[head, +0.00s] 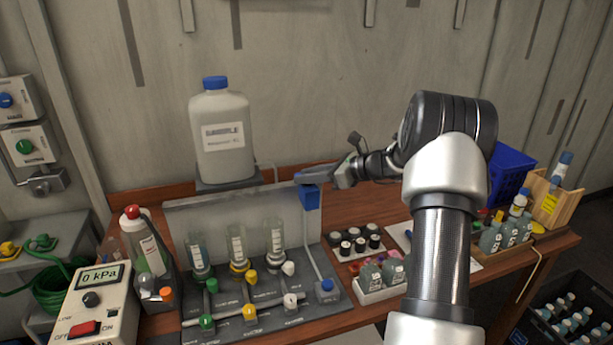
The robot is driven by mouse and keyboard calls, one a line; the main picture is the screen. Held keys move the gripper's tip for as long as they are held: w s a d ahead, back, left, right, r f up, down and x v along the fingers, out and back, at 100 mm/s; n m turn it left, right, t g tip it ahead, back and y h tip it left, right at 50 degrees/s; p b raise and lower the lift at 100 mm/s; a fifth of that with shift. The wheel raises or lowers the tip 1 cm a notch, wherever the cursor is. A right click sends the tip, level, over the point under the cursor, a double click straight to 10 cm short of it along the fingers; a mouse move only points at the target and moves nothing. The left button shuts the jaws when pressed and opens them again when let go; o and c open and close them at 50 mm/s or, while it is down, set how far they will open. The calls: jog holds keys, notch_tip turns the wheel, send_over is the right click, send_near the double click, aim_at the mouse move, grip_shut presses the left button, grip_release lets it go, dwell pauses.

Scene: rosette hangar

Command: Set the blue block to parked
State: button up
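The blue block (309,198) is at the upper right corner of the upright translucent panel (185,215), with a pale tube running down from it to a blue fitting (326,286) on the dark base. My gripper (312,179) reaches in from the right, its fingers pointing left, right at the top of the block. The fingers overlap the block's top in the head view. I cannot tell whether they grip it or only sit above or in front of it. The gap between the fingers is hidden. No marking that reads parked is legible.
Several glass tubes with green, yellow and white valves stand before the panel. A large white jug (221,135) with a blue cap stands behind it. Dark-capped vials (358,242) and a white bottle tray (381,286) are right of the panel. A pressure meter (92,303) is front left.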

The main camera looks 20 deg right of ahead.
jog(key=o, duration=0.4)
jog(key=shift+d, duration=0.3)
jog(key=shift+c, duration=0.2)
jog(key=shift+a, duration=0.1)
jog(key=b+v, duration=0.1)
jog(key=v, duration=1.6)
jog(key=shift+s, duration=0.25)
